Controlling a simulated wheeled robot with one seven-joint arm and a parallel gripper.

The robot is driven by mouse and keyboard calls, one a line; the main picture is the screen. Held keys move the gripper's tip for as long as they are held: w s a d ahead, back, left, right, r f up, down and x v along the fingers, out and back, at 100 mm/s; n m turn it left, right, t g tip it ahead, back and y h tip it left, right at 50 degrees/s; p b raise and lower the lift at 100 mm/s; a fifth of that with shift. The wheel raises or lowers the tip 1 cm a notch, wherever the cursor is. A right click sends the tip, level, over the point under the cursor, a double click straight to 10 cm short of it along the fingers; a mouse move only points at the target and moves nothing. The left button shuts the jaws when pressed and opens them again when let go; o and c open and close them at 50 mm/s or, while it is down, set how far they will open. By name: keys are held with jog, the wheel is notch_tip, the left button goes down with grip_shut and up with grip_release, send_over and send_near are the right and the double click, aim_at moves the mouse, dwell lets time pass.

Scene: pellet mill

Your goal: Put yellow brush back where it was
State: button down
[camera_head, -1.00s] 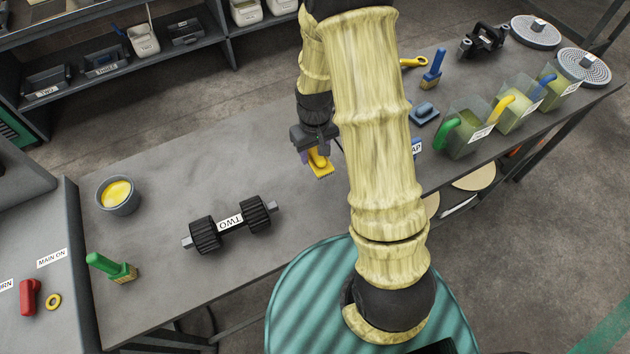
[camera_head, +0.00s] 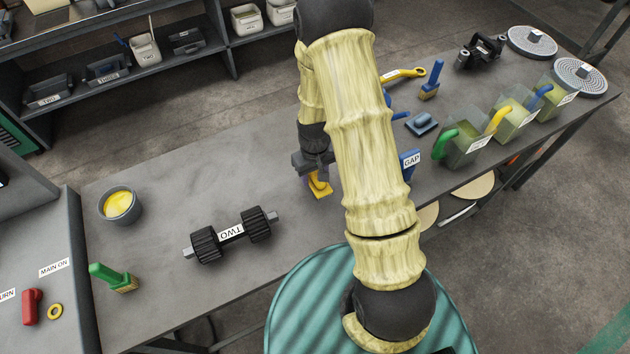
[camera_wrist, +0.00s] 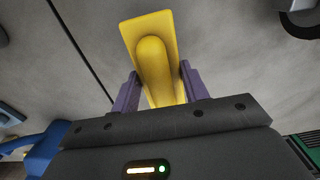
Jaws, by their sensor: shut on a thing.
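My gripper (camera_head: 315,177) is shut on a yellow handled tool (camera_head: 321,191) over the middle of the grey table. In the wrist view, the tool (camera_wrist: 155,55) shows a flat rectangular yellow plate with a rounded handle between the two purple fingers. No bristles show, so I cannot tell for sure that it is the yellow brush. The tool is low, close to the tabletop; I cannot tell whether it touches. No other yellow brush is in view. A green brush (camera_head: 114,278) stands at the table's left end, and a blue brush (camera_head: 432,80) stands at the back right.
A black roller piece marked TWO (camera_head: 231,235) and a bowl of yellow stuff (camera_head: 120,205) are on the left. Bare tabletop (camera_head: 240,160) lies left of my gripper.

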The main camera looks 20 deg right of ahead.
aim_at(315, 183)
jog(key=shift+f+p, duration=0.5)
jog(key=shift+f, duration=1.55)
jog(key=shift+f, duration=0.15)
jog(key=c, duration=0.7)
grip_release()
notch_tip(315, 183, up, 11)
jog(key=shift+r+b, duration=0.1)
jog(key=shift+b, duration=1.15)
jog(key=shift+r, duration=0.55)
